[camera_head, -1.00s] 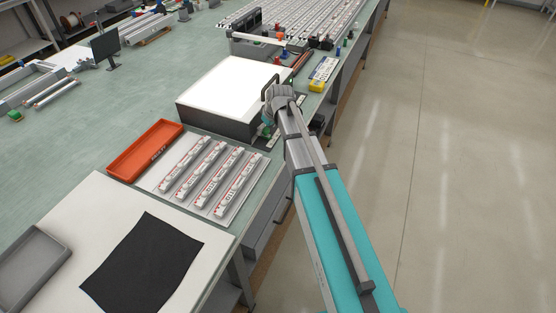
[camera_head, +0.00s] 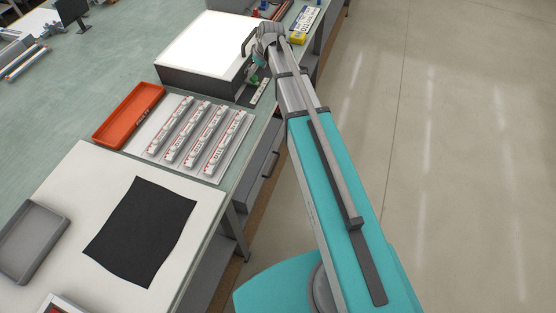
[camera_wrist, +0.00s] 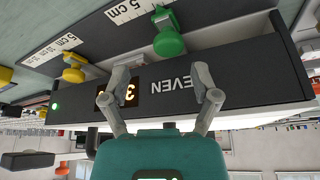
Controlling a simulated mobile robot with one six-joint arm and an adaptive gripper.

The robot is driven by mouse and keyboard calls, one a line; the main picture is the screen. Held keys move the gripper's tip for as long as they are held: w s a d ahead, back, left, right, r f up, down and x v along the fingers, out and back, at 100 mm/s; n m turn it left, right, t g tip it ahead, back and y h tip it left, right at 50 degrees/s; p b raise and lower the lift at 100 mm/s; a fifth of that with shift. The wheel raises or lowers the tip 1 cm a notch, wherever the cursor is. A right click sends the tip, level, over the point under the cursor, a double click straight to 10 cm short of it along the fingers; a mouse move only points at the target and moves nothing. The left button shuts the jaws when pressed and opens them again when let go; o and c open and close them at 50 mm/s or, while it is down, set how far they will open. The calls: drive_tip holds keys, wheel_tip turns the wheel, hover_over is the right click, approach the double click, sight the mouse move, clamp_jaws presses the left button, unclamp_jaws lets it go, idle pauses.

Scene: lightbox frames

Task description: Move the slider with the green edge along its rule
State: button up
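The green slider (camera_wrist: 168,40) shows as a rounded green knob at the front of the lightbox (camera_wrist: 275,75) in the wrist view. In the head view a green part (camera_head: 255,79) shows by the lightbox's front corner; my arm's end hides much there.
The lightbox's dark front bears a lit display (camera_wrist: 125,94) and the word EVEN. In the head view, an orange tray (camera_head: 128,117), a board of several labelled strips (camera_head: 235,160), a black cloth (camera_head: 140,232) and a grey tray (camera_head: 32,240) lie nearer. Open floor is at right.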

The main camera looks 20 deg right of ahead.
drive_tip(key=shift+p+v, duration=4.7)
drive_tip(key=shift+v, duration=0.7)
drive_tip(key=s+a+f+m+g+h+b, duration=0.1)
drive_tip(key=s+f+m+b, duration=0.2)
drive_tip(key=s, duration=0.6)
drive_tip(key=s+a+f+m+g+h+b, duration=0.1)
drive_tip(key=s+f+m+g+b, duration=0.2)
drive_tip(key=s, duration=0.7)
drive_tip(key=s+f+b, duration=0.2)
drive_tip(key=f+b, duration=1)
drive_tip(key=f, duration=0.1)
drive_tip(key=s+f+b, duration=0.2)
drive_tip(key=f+b, duration=1.1)
drive_tip(key=shift+s+f, duration=0.3)
drive_tip(key=shift+f, duration=0.05)
drive_tip(key=shift+a, duration=0.1)
